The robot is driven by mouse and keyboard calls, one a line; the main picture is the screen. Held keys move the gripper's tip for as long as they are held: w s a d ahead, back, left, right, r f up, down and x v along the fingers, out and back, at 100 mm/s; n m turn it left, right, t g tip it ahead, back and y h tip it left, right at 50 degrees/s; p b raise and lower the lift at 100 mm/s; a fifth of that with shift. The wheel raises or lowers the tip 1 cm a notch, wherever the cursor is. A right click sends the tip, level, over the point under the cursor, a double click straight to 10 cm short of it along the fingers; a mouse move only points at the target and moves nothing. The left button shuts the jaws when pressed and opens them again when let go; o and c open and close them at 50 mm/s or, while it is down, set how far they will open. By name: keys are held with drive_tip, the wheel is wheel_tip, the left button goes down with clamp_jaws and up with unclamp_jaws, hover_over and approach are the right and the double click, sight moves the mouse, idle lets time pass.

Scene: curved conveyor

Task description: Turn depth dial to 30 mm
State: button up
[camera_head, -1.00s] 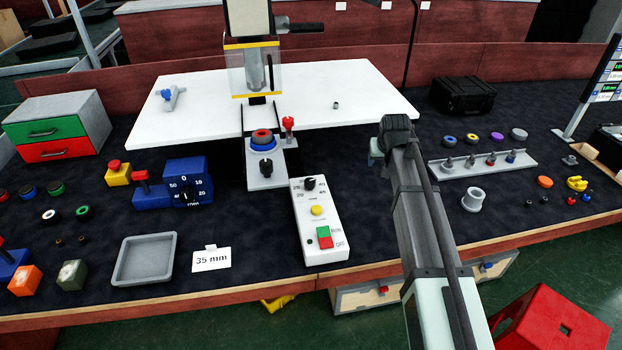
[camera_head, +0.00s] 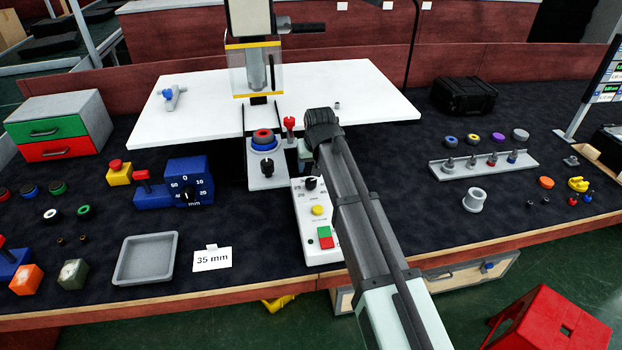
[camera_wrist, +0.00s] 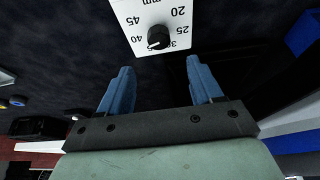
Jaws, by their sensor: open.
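The white control box (camera_head: 311,230) carries a black dial (camera_head: 310,184) at its far end, marked in mm from 20 to 45. In the wrist view this dial (camera_wrist: 158,38) appears upside down, just beyond the fingertips. Its white mark points to the lower left in that view; the exact value cannot be told. My gripper (camera_wrist: 159,65) is open and empty, its two blue fingers spread either side of the line to the dial and apart from it. In the head view my arm hides part of the box's right side.
A blue unit with another mm dial (camera_head: 188,194) stands left. A card reading 35 mm (camera_head: 212,258) lies near a grey tray (camera_head: 146,259). The press fixture with a red-topped post (camera_head: 289,124) is close to my gripper. A grey rack (camera_head: 484,161) stands right.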

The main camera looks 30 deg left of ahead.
sight(311, 180)
drive_tip(key=x, duration=0.9)
drive_tip(key=shift+w+a+f, duration=0.1)
drive_tip(key=shift+f, duration=0.15)
drive_tip(key=shift+c, duration=0.4)
drive_tip(key=c, duration=1)
